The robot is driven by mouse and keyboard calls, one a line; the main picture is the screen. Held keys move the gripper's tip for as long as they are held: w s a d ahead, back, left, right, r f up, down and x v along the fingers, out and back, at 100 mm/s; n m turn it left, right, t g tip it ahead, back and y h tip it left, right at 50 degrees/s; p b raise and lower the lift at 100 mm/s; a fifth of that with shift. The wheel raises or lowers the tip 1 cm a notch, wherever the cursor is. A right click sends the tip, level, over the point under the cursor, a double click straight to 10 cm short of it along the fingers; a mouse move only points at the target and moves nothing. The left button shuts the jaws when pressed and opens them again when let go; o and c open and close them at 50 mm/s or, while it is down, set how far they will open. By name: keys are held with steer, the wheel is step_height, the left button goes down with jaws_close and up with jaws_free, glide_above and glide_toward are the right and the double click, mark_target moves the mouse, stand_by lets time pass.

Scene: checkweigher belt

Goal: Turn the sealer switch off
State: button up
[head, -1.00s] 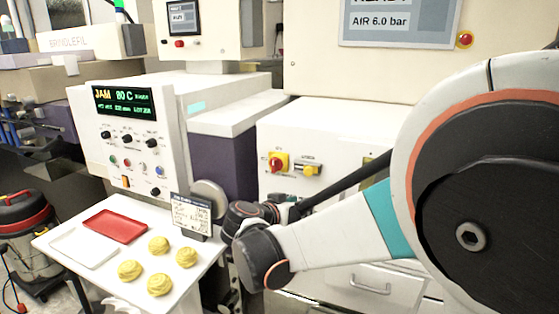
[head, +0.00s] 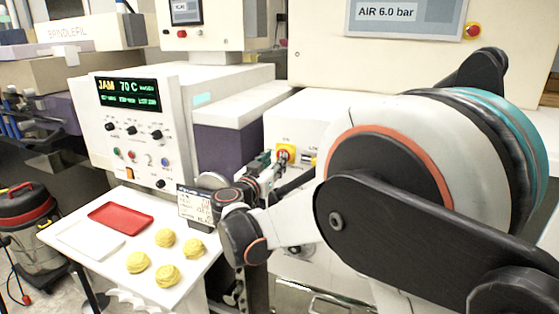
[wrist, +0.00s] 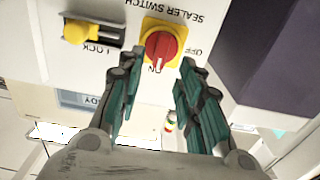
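The sealer switch (wrist: 161,47) is a red rotary knob on a yellow plate, on a white cabinet front. In the upside-down wrist view, ON is printed below the knob and OFF to its right. In the head view the yellow plate (head: 286,150) is partly covered by my arm. My gripper (wrist: 160,72) is open, its two teal-padded fingers apart with nothing between them. My gripper also shows in the head view (head: 268,165).
A yellow lock slider (wrist: 80,32) sits beside the switch. A purple-sided housing (head: 225,148) stands left of it in the head view. A jam panel (head: 130,125) and a white table (head: 190,268) with yellow pastries and a red tray (head: 120,216) are farther left.

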steer(key=shift+x, duration=2.05)
steer(key=shift+c, duration=0.3)
jaws_close()
